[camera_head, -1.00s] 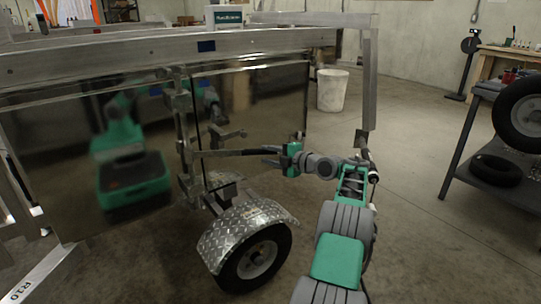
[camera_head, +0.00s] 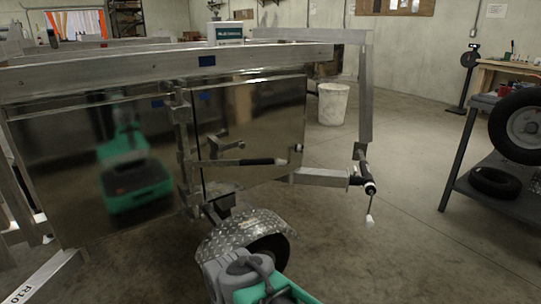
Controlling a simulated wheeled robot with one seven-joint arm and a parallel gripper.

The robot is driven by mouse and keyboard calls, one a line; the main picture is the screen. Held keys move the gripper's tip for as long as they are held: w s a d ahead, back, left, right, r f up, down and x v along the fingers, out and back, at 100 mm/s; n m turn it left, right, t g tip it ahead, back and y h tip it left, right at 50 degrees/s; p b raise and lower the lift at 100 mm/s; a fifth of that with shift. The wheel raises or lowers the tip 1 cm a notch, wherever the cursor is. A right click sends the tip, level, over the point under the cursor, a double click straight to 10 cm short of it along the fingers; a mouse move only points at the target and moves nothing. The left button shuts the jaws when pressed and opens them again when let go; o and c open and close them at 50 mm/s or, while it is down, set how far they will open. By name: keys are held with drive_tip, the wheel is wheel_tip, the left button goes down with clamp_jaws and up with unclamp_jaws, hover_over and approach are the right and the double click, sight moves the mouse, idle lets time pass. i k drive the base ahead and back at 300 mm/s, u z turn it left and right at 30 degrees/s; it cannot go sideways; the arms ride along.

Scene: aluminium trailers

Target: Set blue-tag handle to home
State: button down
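A blue tag (camera_head: 207,61) sits on the trailer's top aluminium beam. Below it, a lever handle with a black grip (camera_head: 257,161) sticks out to the right, nearly level, from the upright latch post (camera_head: 186,140) on the shiny panel. Nothing holds the handle. A similar small handle shape above it looks like its reflection in the panel. My grey and green arm shows at the bottom centre, over the wheel, clear of the handle. My gripper is not visible.
A diamond-plate fender (camera_head: 240,232) and wheel are below the handle, partly hidden by my arm. An aluminium frame with a crank (camera_head: 369,188) stands to the right. A dark shelf with tyres (camera_head: 495,183) is at far right. Floor between is open.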

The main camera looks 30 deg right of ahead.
sight(189, 165)
drive_tip(key=z, duration=0.1)
drive_tip(key=i, duration=1)
drive_tip(key=u, duration=0.1)
